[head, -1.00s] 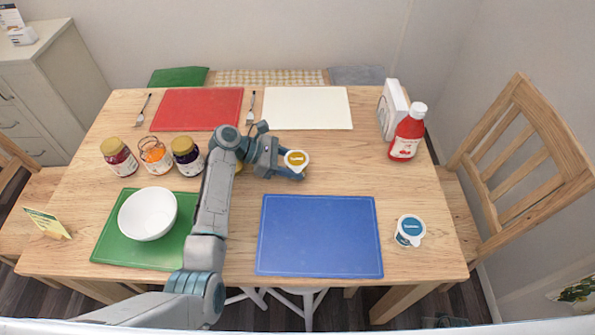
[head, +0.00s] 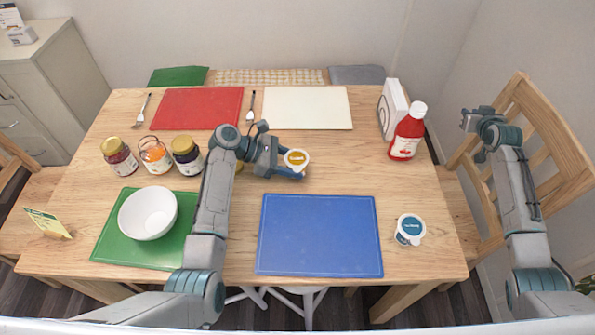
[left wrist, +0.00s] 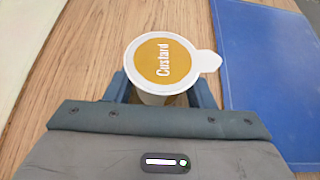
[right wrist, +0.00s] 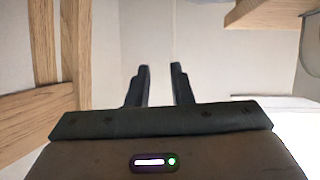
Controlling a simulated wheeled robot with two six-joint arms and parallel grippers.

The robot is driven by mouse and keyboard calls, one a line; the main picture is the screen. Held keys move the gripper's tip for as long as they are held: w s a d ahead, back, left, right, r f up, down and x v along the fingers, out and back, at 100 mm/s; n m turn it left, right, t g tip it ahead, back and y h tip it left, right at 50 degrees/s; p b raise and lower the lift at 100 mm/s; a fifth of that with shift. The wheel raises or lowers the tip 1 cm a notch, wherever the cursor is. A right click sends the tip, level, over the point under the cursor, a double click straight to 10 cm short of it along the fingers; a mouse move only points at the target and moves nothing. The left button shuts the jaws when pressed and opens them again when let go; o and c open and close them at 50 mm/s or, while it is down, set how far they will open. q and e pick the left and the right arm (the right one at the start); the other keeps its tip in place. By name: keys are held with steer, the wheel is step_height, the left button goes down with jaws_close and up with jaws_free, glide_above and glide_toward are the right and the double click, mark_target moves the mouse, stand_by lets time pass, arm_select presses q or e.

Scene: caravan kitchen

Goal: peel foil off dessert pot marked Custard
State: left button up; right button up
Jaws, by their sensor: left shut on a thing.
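The dessert pot marked Custard (head: 296,159) is white with an orange-yellow foil lid, and stands upright. In the left wrist view the pot (left wrist: 160,62) has its foil on, with a pale tab sticking out to the right. My left gripper (head: 290,171) is shut on the pot's sides, one finger on each side. My right gripper (head: 470,118) is in the air by the chair on the right, empty. In the right wrist view its fingers (right wrist: 162,85) are apart with nothing between them.
A second pot with a blue lid (head: 410,229) stands at the right, beside the blue mat (head: 320,235). A red sauce bottle (head: 407,135) stands at the back right. Several jars (head: 155,155) and a white bowl (head: 147,213) are left of my left arm.

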steer(key=w+r+t, duration=0.2)
steer(key=w+r, duration=0.2)
steer(key=r, duration=0.6)
steer(key=w+r+t, duration=0.2)
steer(key=w+r, duration=0.1)
steer(key=r, duration=0.7)
steer(key=w+a+r, duration=0.1)
steer(key=a+r, duration=0.2)
steer(key=a, duration=0.4)
steer(key=s+a+f+m+g+y, duration=0.1)
steer(key=s+a+f+m+g, duration=0.15)
steer(key=a, duration=0.55)
steer(key=s+a+f+m+g+y, duration=0.1)
steer(key=s+a+f, duration=0.25)
steer(key=a, duration=0.55)
steer(key=s+a+f+m+g+y, duration=0.1)
steer(key=s+a+f+m+y, duration=0.2)
steer(key=a, duration=0.5)
steer(key=s+a+f+g+y, duration=0.1)
steer(key=s+a+f+y, duration=0.2)
steer(key=s, duration=0.5)
steer(key=s+a+f+g+y, duration=0.2)
steer(key=s+a+f+y, duration=0.1)
steer(key=s+f, duration=0.3)
steer(key=s+a+f+g+y, duration=0.2)
steer(key=s+a+f+y, duration=0.1)
steer(key=s, duration=0.7)
steer(key=shift+a+f+m, duration=0.35)
steer(key=shift+a+f, duration=0.4)
steer(key=shift+f, duration=0.2)
